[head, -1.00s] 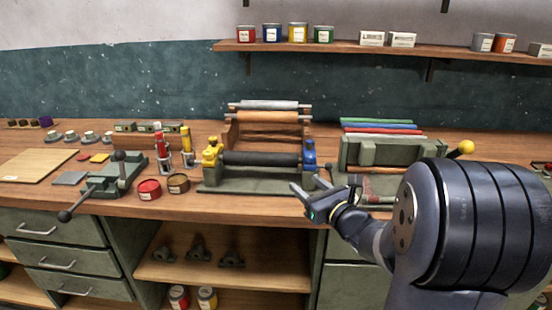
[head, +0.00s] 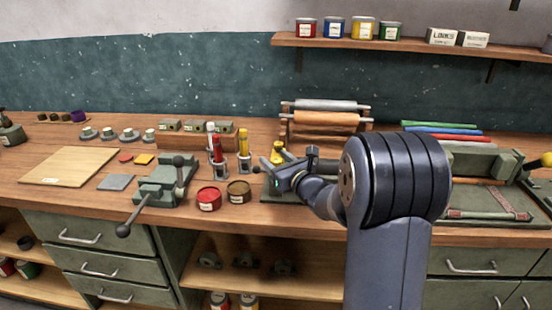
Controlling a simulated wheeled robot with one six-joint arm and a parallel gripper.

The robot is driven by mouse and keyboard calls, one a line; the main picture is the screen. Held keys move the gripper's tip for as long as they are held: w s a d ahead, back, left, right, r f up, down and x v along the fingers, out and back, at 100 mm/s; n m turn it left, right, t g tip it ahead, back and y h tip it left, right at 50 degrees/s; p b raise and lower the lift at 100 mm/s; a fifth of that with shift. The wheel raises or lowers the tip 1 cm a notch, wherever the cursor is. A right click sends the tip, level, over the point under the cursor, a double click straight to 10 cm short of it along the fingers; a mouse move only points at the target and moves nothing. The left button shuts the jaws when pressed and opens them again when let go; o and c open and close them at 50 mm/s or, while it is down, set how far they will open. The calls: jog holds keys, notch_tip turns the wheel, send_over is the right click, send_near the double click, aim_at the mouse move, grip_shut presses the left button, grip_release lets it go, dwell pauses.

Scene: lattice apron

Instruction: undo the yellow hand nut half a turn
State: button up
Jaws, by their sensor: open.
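The yellow hand nut (head: 278,150) shows at the left end of the roller stand, just behind my gripper. Its lower part is hidden. My gripper (head: 271,172) is open and in front of the stand, with its fingers toward the left, close to the nut in the picture. I cannot tell whether it touches the nut. The roller stand's base (head: 272,194) shows only at its left. My arm hides the roller and the blue nut at the other end.
A red tin (head: 208,199) and a brown tin (head: 239,191) stand left of the stand, near the front edge. Tubes in holders (head: 244,160) stand behind them. A green vise (head: 158,186) is farther left. A clamp-like green press (head: 480,165) is at right.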

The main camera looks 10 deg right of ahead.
jog(key=shift+w+a, duration=0.1)
jog(key=shift+w, duration=0.05)
jog(key=shift+c, duration=0.2)
jog(key=c, duration=0.9)
jog(key=shift+y, duration=0.3)
jog(key=n+g+y+p, duration=0.1)
jog(key=n+g+y, duration=0.1)
jog(key=n+y, duration=0.1)
jog(key=shift+g+y, duration=0.3)
jog(key=shift+y, duration=0.2)
jog(key=shift+n+g+y+p, duration=0.75)
jog(key=shift+n+g+y, duration=0.65)
jog(key=shift+n+y, duration=0.1)
